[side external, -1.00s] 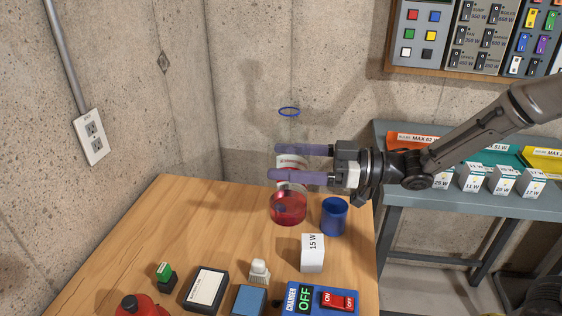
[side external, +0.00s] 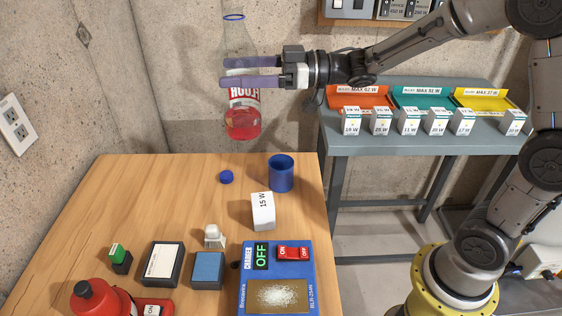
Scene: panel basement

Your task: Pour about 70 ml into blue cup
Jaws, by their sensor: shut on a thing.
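My gripper (side external: 226,73) is shut on a clear bottle (side external: 243,122) with red liquid in its lower part and a red and white label. The bottle is upright, its blue-rimmed mouth open at the top, and hangs in the air above the back of the wooden table. The blue cup (side external: 281,174) stands upright on the table, below and to the right of the bottle. Its inside bottom is not clearly visible. A small blue cap (side external: 226,177) lies on the table left of the cup.
A white 15 W box (side external: 263,211) stands just in front of the cup. A charger (side external: 277,278), blue block (side external: 208,270), dark box (side external: 162,264) and red bottle (side external: 98,300) are nearer the front. The table's left back is clear. A grey bench (side external: 420,137) with trays stands behind right.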

